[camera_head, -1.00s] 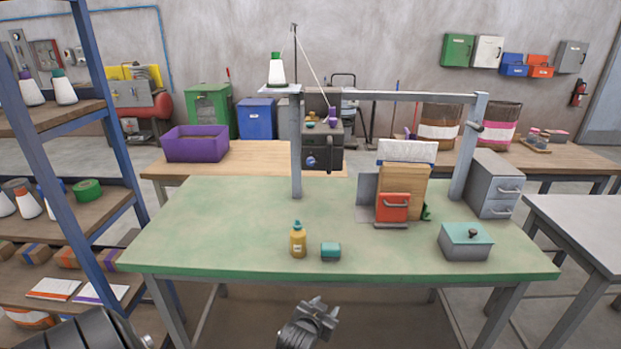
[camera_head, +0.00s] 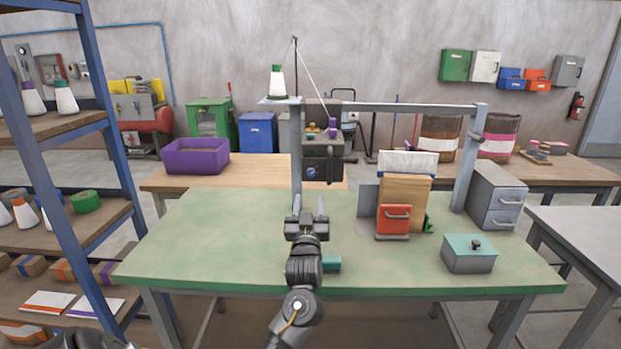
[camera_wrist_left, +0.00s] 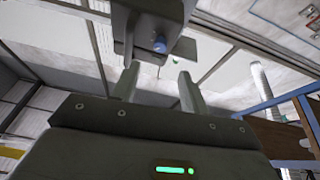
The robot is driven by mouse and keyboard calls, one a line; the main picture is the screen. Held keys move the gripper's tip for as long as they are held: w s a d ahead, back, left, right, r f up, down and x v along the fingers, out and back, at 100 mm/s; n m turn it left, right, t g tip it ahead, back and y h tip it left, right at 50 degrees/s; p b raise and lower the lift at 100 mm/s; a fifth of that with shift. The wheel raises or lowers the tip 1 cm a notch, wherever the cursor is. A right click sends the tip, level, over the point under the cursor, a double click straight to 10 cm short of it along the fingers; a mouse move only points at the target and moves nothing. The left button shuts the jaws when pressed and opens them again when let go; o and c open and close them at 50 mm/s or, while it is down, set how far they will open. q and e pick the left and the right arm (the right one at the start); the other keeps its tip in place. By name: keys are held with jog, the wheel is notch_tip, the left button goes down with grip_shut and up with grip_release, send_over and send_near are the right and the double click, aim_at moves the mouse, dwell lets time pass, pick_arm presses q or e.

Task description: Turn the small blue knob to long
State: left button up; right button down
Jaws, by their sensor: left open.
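The small blue knob (camera_head: 311,172) is on the front of a dark grey machine head (camera_head: 323,160) that hangs on the grey frame above the green table. The knob also shows in the left wrist view (camera_wrist_left: 160,45), beyond my fingertips and a little above the gap between them. My left gripper (camera_head: 307,205) is open and empty, pointing up and forward, below and in front of the knob, apart from it. It also shows in the left wrist view (camera_wrist_left: 157,78). The knob's markings are too small to read. My right gripper is not in view.
A teal block (camera_head: 331,263) lies on the green table (camera_head: 220,245), partly behind my left arm. To the right stand a wooden board with a red-fronted holder (camera_head: 393,222), a teal-lidded box (camera_head: 469,254) and a grey drawer unit (camera_head: 497,197). The table's left part is clear.

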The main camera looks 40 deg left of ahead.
aim_at(311, 174)
pick_arm(q)
jog(key=p+x, duration=0.1)
jog(key=x, duration=0.7)
jog(key=shift+w+a+r+p, duration=0.15)
jog(key=shift+w+a+p, duration=0.1)
jog(key=shift+p, duration=0.1)
jog(key=shift+w+a+r, duration=0.15)
jog(key=shift+w+a, duration=0.1)
jog(key=shift+w, duration=0.2)
